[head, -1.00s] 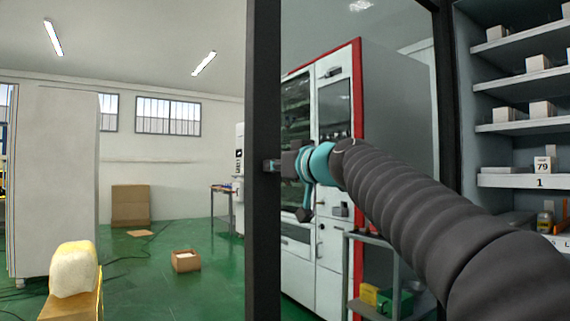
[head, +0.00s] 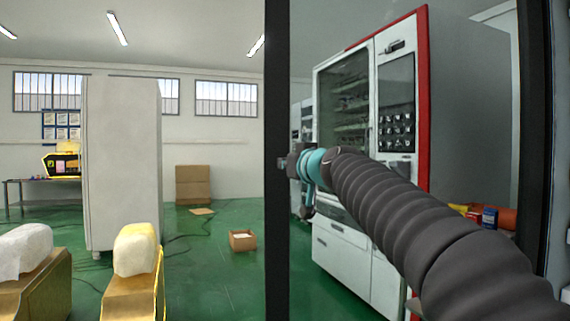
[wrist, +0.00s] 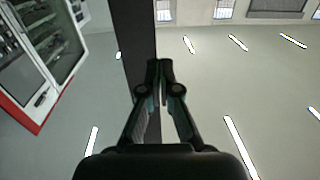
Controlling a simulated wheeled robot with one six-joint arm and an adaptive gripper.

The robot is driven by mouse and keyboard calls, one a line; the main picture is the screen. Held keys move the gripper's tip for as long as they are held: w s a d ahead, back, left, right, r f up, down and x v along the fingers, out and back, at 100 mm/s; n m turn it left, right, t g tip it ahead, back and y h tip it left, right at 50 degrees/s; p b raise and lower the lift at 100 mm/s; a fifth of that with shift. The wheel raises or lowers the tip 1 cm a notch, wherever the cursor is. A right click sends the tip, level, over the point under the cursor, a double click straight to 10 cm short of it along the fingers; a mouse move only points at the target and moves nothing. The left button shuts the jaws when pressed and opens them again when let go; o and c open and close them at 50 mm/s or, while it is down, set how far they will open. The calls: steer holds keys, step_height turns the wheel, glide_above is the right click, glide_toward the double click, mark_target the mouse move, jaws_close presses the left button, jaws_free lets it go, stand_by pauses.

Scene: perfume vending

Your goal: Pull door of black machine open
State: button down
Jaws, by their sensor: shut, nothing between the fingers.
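A black upright post (head: 278,230) stands in the middle of the head view, and a second black post (head: 535,150) stands at the right. Together they look like the frame of the black machine's glass door, with a slightly darker view through the pane between them. My gripper (head: 284,162) is at the near post, at mid height, with my arm reaching in from the right. In the wrist view my gripper (wrist: 160,66) is shut, its fingertips together against or just beside the post (wrist: 135,40). Contact is unclear, and I see no handle.
A white machine with red trim (head: 345,230) stands behind the pane. An open carton (head: 242,240) lies on the green floor. Floor between carton and post is clear.

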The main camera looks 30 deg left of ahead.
steer(key=s+d+b, duration=0.5)
steer(key=s+d, duration=0.3)
steer(key=s, duration=0.3)
steer(key=shift+s, duration=0.25)
step_height(320, 180, down, 12)
steer(key=r+m+g+h, duration=0.1)
steer(key=g+h, duration=0.1)
steer(key=s+d+f+m+g+h, duration=0.1)
steer(key=d+f+h, duration=0.1)
steer(key=d+f, duration=0.35)
steer(key=s+d+f+m+g+h, duration=0.1)
steer(key=d+f+h, duration=0.15)
steer(key=f, duration=0.55)
steer(key=s+d+f+m+h, duration=0.2)
steer(key=s+d+f, duration=0.4)
steer(key=d, duration=0.5)
steer(key=s+d+f+m+h+p, duration=0.1)
steer(key=s+d+f+m+h, duration=0.2)
steer(key=d, duration=0.9)
steer(key=s+d+f+m+g+h+p, duration=0.1)
steer(key=s+d+f+m+h, duration=0.1)
steer(key=s+d+f, duration=0.6)
steer(key=shift+s+d+f+m+h, duration=0.35)
steer(key=shift+d+f+h, duration=0.1)
steer(key=shift+d+f, duration=1.3)
